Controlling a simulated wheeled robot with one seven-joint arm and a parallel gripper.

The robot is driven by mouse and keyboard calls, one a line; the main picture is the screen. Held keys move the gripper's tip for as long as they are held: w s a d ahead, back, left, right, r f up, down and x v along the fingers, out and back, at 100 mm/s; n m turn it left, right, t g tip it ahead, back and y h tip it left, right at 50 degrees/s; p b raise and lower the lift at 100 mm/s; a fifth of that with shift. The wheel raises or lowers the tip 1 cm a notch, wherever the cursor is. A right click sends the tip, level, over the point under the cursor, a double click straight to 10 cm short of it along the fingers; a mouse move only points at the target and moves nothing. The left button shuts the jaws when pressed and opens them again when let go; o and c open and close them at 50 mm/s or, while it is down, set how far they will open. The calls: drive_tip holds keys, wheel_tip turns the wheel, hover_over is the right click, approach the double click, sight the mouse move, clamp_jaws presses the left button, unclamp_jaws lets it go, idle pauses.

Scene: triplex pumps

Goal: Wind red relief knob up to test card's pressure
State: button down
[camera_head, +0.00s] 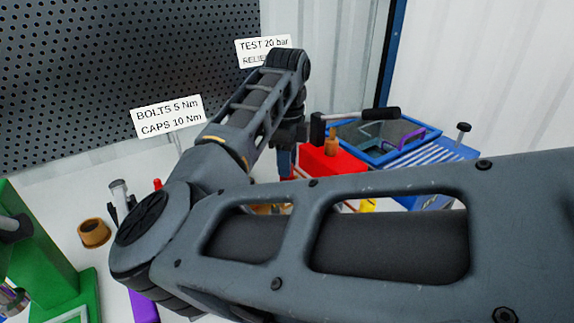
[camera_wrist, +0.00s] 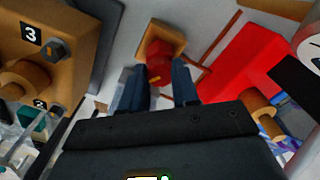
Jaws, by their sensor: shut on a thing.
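The test card (camera_head: 250,46) hangs on the perforated board and reads "TEST 20 bar"; its lower line, starting "RELIE", is partly hidden by my arm. In the wrist view the red relief knob (camera_wrist: 158,62), with a small yellow mark, stands in front of a brass-coloured block (camera_wrist: 165,34). My gripper (camera_wrist: 159,88) is shut on the knob, a finger on each side. A white round dial (camera_wrist: 312,48) is cut off at the right edge, so its reading cannot be told. In the head view my arm hides the knob.
A brass-coloured body (camera_wrist: 75,75) marked "3" stands close left of my gripper. A red block (camera_head: 322,163) with a black-handled tool and a blue tray (camera_head: 395,150) are at right. A second card (camera_head: 168,116) reads "BOLTS 5 Nm, CAPS 10 Nm". A green stand (camera_head: 45,255) is at left.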

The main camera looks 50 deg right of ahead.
drive_tip(key=m+b, duration=0.3)
drive_tip(key=m, duration=0.1)
drive_tip(key=shift+f+m, duration=0.15)
drive_tip(key=shift+m, duration=0.15)
drive_tip(key=m+b, duration=0.3)
drive_tip(key=m, duration=0.1)
drive_tip(key=shift+m+b, duration=0.3)
drive_tip(key=m+b, duration=0.2)
drive_tip(key=m, duration=0.1)
drive_tip(key=shift+m+b, duration=0.3)
drive_tip(key=m+b, duration=0.2)
drive_tip(key=m, duration=0.2)
drive_tip(key=shift+b, duration=0.3)
drive_tip(key=m+b, duration=0.1)
drive_tip(key=m, duration=0.4)
drive_tip(key=shift+w+b, duration=0.1)
drive_tip(key=shift+b, duration=0.2)
drive_tip(key=m, duration=0.3)
drive_tip(key=shift+m+b, duration=0.3)
drive_tip(key=shift+b, duration=0.05)
drive_tip(key=m, duration=0.4)
drive_tip(key=shift+m, duration=0.3)
drive_tip(key=shift+r+m, duration=0.2)
drive_tip(key=shift+m, duration=1.6)
